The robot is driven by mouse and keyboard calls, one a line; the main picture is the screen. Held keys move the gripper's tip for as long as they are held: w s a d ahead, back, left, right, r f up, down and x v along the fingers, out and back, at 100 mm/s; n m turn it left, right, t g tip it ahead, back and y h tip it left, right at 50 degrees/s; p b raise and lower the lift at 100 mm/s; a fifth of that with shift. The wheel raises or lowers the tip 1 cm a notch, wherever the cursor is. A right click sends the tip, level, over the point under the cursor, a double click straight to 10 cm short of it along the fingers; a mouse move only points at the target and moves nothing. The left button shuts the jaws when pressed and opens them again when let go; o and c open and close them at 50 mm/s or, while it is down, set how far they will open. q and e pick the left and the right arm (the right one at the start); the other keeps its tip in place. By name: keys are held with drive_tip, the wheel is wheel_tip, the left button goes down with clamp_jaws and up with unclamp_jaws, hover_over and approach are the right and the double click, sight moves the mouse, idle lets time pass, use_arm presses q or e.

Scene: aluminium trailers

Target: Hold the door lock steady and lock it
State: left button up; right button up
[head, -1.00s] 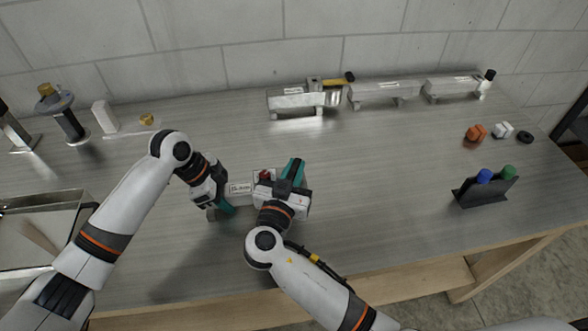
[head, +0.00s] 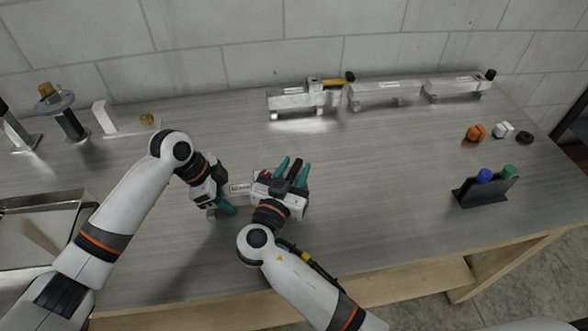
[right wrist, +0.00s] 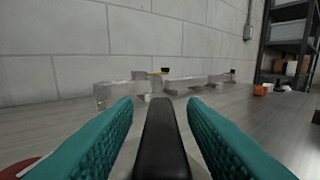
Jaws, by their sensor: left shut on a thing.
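The door lock (head: 240,188) is a small pale block with a printed label, low over the front middle of the table, mostly hidden by my grippers. My left gripper (head: 228,208) is shut on its left end. My right gripper (head: 292,172) is at its right side, its teal fingers spread and pointing away towards the wall. A black bar (right wrist: 160,140), apparently the lock's handle, lies between these fingers, with gaps on both sides in the right wrist view. A red round part (head: 265,175) shows beside the right gripper. I cannot tell whether the lock touches the table.
Several metal trailer-like blocks (head: 375,90) line the back wall. A black holder (head: 485,190) with blue and green caps stands at right, near orange (head: 476,133) and white (head: 503,130) pieces. A metal tray (head: 75,198) is at left. The table centre is clear.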

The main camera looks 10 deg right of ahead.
drive_tip(key=v, duration=1.2)
